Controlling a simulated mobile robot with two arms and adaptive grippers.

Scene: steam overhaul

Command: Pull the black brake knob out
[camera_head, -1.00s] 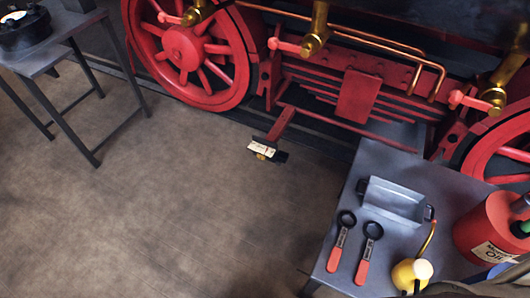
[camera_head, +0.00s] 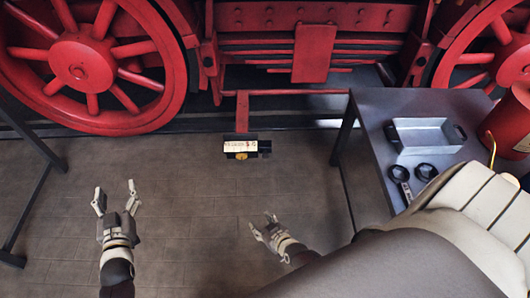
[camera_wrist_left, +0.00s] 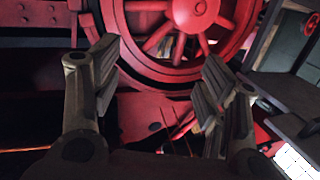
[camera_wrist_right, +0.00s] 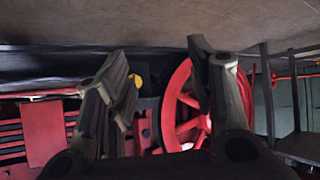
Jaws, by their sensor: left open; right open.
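The black knob (camera_head: 265,147) sits at the right side of a small bracket with a white label plate (camera_head: 238,146) and a yellow part (camera_head: 242,156) below it. The bracket is at the end of a red bar in front of the locomotive. My left gripper (camera_head: 115,197) is open and empty, to the left and nearer than the knob. My right gripper (camera_head: 262,222) is open and empty, below the knob in the picture and apart from it. In the right wrist view a yellow part (camera_wrist_right: 134,80) shows between the open fingers; I cannot tell the knob there.
A grey table (camera_head: 372,120) stands at the right with a metal tray (camera_head: 428,136), ring-headed tools (camera_head: 400,174) and a red can (camera_head: 512,125). Red wheels (camera_head: 85,62) and a red frame are behind the bracket. The floor (camera_head: 190,200) around the grippers is bare.

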